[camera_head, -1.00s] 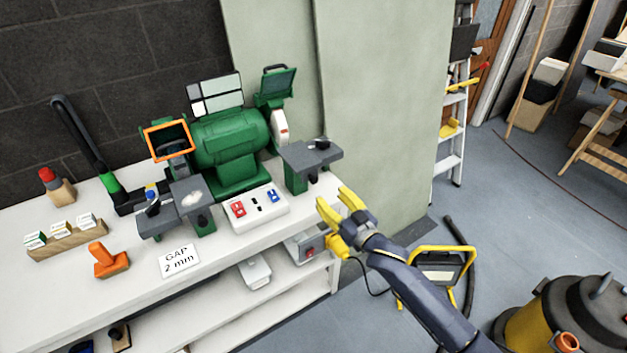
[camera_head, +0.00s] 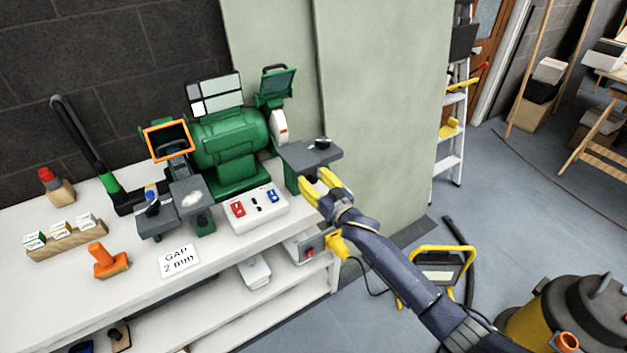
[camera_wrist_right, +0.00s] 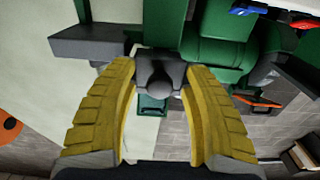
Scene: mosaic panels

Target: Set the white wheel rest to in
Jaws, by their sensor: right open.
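The green bench grinder (camera_head: 230,150) stands on the white bench. Its white wheel (camera_head: 280,126) is on the right side, under a raised green shield. The white wheel's rest (camera_head: 302,157) is a flat grey table in front of that wheel. My right gripper (camera_head: 316,188) is just below and in front of this rest. In the right wrist view my gripper (camera_wrist_right: 158,80) is open, with a grey knob (camera_wrist_right: 157,76) between its yellow fingers. The rest's dark edge (camera_wrist_right: 85,42) shows at upper left there. I cannot tell if a finger touches the knob. My left gripper is not in view.
A white switch box (camera_head: 256,208) with red and blue switches is just left of my right gripper. The other grey rest (camera_head: 188,200), a "GAP 2 mm" card (camera_head: 179,261) and an orange-handled stamp (camera_head: 108,261) are further left. A green panel (camera_head: 385,110) stands behind.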

